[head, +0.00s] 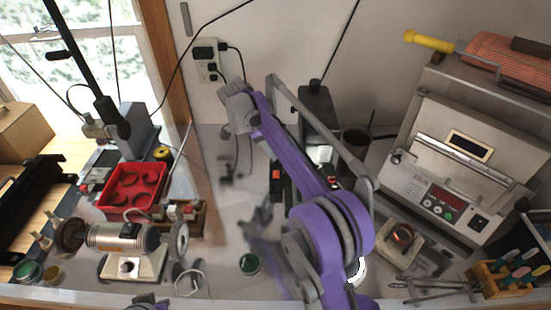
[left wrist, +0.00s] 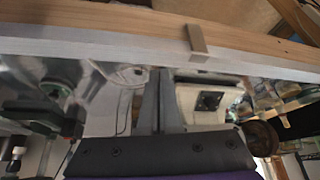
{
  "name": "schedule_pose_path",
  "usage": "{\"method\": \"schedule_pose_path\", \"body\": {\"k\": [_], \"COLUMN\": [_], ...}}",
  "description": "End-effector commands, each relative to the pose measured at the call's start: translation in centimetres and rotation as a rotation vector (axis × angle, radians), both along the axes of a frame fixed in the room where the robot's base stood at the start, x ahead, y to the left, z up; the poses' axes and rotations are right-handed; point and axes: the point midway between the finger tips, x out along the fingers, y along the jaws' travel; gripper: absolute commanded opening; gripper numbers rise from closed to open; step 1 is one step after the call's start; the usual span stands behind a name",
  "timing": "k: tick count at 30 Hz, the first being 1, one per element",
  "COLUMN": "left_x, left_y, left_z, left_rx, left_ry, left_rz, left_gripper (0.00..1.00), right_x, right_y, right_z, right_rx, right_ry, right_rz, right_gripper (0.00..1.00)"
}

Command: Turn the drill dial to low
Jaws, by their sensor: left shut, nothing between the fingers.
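The closest match to the drill is a motor tool (head: 118,237) on a white base at the lower left of the head view, with wheels at both ends. A small round dial (head: 126,266) is on its front; its setting is too small to read. In the left wrist view a white base (left wrist: 186,104) with a dark square panel (left wrist: 209,100) is just right of my left gripper (left wrist: 158,76). That gripper is shut and empty, apart from the base.
A red tray (head: 133,187) stands behind the motor tool. A furnace (head: 458,165) fills the right side, with a tool rack (head: 502,280) before it. A wooden edge (left wrist: 120,26) crosses the left wrist view. The shiny tabletop reflects my arm.

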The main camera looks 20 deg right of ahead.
Motion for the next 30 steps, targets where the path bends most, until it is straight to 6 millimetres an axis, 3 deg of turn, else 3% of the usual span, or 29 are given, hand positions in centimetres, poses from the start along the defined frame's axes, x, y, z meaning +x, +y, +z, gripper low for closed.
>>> {"method": "schedule_pose_path", "body": {"k": [7, 18, 19, 25, 30], "left_x": [-0.2, -0.2, -0.2, -0.2, -0.2], "left_y": [0.0, 0.0, 0.0, 0.0, 0.0], "left_z": [-0.5, -0.5, -0.5, -0.5, -0.5], "left_rx": [0.000, 0.000, 0.000, 0.000, 0.000], "left_ry": [0.004, 0.004, 0.004, 0.004, 0.004], "left_rz": [0.000, 0.000, 0.000, 0.000, 0.000], "left_gripper": [0.00, 0.00, 0.00, 0.00, 0.00], "right_x": [0.0, 0.0, 0.0, 0.0, 0.0], "right_y": [-1.3, -1.6, -1.6, -1.6, -1.6], "right_z": [-3.1, -3.6, -3.6, -3.6, -3.6], "right_rx": [0.000, 0.001, 0.000, 0.001, 0.001], "right_ry": [-0.001, -0.001, -0.001, -0.001, -0.001], "right_rz": [-0.001, 0.000, 0.000, 0.000, 0.000], "right_gripper": [0.39, 0.39, 0.37, 0.01, 0.00]}}
